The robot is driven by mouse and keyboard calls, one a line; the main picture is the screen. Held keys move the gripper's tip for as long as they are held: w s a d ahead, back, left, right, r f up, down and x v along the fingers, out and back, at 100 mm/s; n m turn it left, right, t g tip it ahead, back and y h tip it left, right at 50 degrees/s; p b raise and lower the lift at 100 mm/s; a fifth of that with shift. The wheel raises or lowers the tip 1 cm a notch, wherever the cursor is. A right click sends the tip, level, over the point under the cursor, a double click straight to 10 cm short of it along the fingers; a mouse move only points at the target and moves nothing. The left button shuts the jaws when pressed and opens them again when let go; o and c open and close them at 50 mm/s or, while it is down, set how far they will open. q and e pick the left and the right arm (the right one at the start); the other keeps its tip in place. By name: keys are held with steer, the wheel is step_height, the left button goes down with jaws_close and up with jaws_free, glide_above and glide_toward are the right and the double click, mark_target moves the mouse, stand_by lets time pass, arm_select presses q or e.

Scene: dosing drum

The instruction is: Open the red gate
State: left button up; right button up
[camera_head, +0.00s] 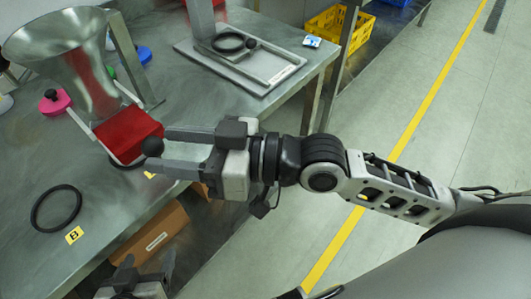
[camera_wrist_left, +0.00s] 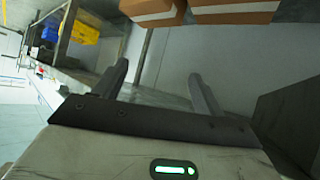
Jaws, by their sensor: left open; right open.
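The red gate (camera_head: 128,132) sits at the funnel's outlet on the metal table, with a dark round knob (camera_head: 152,146) at its right end. A steel funnel (camera_head: 72,55) stands behind it. My right gripper (camera_head: 158,149) is open, its fingers on either side of the knob; whether they touch it I cannot tell. My left gripper (camera_head: 149,263) is open and empty, low at the bottom of the head view near the table's front edge. Its spread fingers also show in the left wrist view (camera_wrist_left: 160,82). The gate's underside is hidden.
A black ring (camera_head: 56,208) lies by a yellow "B" label (camera_head: 74,235). Another metal stand (camera_head: 240,65) with a ring and knob is at the back. A cardboard box (camera_head: 150,240) is below the table. A yellow crate (camera_head: 338,30) stands beyond the table's right edge.

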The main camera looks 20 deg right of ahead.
steer(key=v, duration=1.2)
steer(key=shift+s+d, duration=0.2)
steer(key=shift+d, duration=0.1)
steer(key=w+d+f+m+t+h, duration=0.1)
steer(key=f+m+h, duration=0.2)
steer(key=f, duration=0.9)
steer(key=w+d+f+m+h, duration=0.1)
steer(key=f+m+h, duration=0.3)
steer(key=f+h, duration=0.5)
step_height(320, 180, down, 4)
steer(key=shift+d+m+t+h, duration=0.3)
steer(key=shift+d+t, duration=0.1)
steer(key=shift+d, duration=0.15)
